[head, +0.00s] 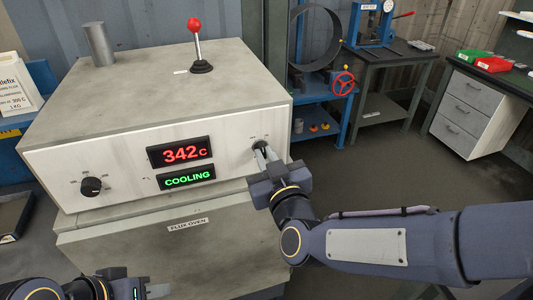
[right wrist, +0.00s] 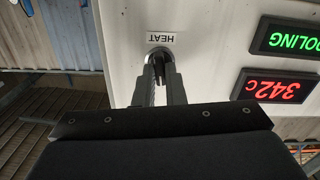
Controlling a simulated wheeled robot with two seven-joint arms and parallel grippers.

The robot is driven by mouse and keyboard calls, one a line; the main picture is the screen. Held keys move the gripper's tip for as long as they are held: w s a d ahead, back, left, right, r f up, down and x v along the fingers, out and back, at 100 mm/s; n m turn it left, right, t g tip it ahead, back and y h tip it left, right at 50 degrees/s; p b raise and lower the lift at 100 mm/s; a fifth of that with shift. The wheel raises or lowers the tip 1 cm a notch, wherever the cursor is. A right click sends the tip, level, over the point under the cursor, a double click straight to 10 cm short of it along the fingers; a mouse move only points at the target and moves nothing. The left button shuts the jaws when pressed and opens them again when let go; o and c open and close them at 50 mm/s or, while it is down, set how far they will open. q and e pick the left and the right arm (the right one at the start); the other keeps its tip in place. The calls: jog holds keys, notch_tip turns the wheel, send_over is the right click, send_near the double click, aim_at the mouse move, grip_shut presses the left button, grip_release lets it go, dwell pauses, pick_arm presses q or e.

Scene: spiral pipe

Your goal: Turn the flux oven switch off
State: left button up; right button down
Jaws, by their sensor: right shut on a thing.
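The flux oven (head: 230,115) is a pale metal box. Its front shows a red "342c" display (head: 180,152) and a green "COOLING" display (head: 187,177). The switch (head: 261,147) is at the right end of this front, mostly hidden by my fingers. In the right wrist view the switch (right wrist: 160,52) sits by a "HEAT" label (right wrist: 161,39), upside down. My right gripper (head: 264,154) is shut on the switch, its fingertips at the panel. My left gripper (head: 140,290) is low at the bottom left, away from the oven front; its fingers are partly cut off.
A black knob (head: 91,186) is at the left of the oven front. A red-balled lever (head: 196,45) and a metal cylinder (head: 98,43) stand on top. A blue cart (head: 325,97) with a red wheel is behind right. Open floor lies to the right.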

jog(key=shift+n+p, duration=0.55)
jog(key=shift+n, duration=1.65)
jog(key=c, duration=1.5)
grip_release()
jog(key=shift+s, duration=0.1)
jog(key=v, duration=0.7)
jog(key=shift+s+b, duration=0.35)
jog(key=shift+d, duration=0.1)
